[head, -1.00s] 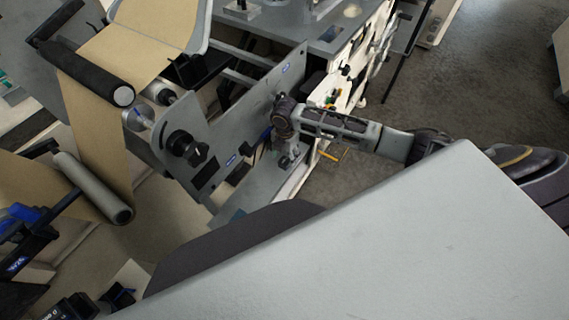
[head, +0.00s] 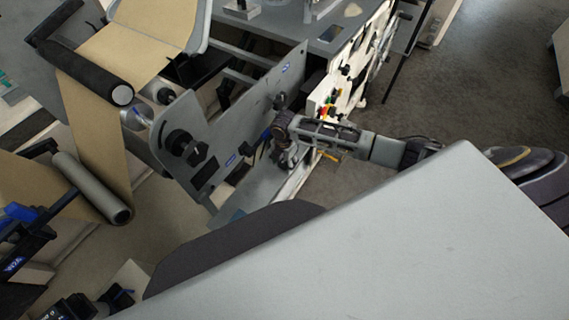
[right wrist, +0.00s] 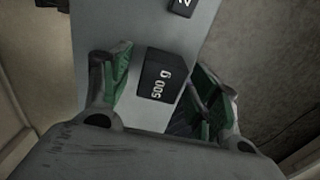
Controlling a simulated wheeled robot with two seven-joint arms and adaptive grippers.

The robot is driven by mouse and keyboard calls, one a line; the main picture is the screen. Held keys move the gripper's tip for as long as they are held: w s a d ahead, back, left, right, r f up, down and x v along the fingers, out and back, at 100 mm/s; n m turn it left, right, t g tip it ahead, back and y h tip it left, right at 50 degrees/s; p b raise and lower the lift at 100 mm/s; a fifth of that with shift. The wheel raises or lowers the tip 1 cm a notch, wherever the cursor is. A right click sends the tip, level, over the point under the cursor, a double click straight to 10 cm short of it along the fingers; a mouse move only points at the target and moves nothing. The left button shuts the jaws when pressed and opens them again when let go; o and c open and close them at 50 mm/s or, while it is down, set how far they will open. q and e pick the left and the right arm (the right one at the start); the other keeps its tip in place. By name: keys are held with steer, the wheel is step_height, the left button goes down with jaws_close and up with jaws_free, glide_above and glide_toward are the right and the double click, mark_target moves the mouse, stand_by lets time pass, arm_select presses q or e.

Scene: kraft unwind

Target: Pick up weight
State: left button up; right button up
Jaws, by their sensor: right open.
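A dark block-shaped weight marked "500 g" (right wrist: 161,78) lies on a grey surface in the right wrist view. My right gripper (right wrist: 165,95) is open, with one green-padded finger to the left of the weight and the other to its right. The weight appears between the fingers, with a gap to the left one; I cannot tell how far below the fingertips it is. In the head view my right gripper (head: 262,148) is over the grey ledge of the machine, and the weight cannot be made out there. My left gripper does not show.
A second dark weight (right wrist: 184,5) is cut off at the top of the right wrist view. In the head view the machine's upright grey side plate (head: 225,120) stands close to my right gripper. Open floor (head: 470,90) is at the right.

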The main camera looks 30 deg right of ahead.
steer(key=shift+f, duration=0.1)
steer(key=shift+c, duration=0.3)
jaws_close()
stand_by(0.4)
